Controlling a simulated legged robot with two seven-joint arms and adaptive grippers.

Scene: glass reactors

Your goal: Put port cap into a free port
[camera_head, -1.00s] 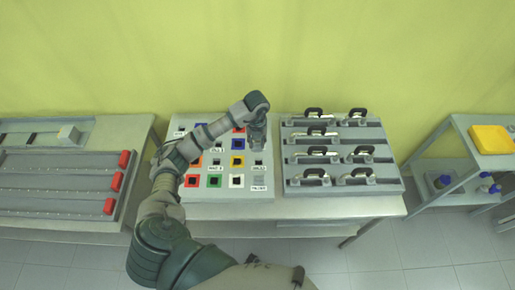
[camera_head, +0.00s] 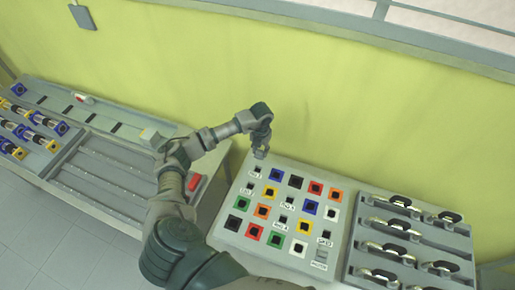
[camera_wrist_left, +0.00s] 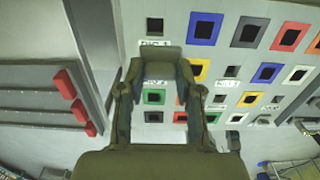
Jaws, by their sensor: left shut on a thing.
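The port panel (camera_head: 343,196) is a light grey board with rows of square ports in several colours and small labels. Its ports look dark in the middle; I cannot tell which are capped. My left gripper (camera_head: 260,153) is over the panel's back left corner, shut on a small grey piece, taken as the port cap. In the left wrist view, the left gripper (camera_wrist_left: 159,62) hangs over the panel (camera_wrist_left: 222,58), near a labelled grey port (camera_wrist_left: 155,25). The fingers hide most of the held piece, so its colour and tilt are unclear. My right gripper is not in view.
A grey rack (camera_head: 353,250) of black-handled parts (camera_head: 391,228) stands right of the panel. Left is a bench tray (camera_head: 125,172) with a red block (camera_head: 194,182), also seen as red blocks (camera_wrist_left: 65,84) in the wrist view. The yellow-green wall (camera_head: 330,110) stands behind.

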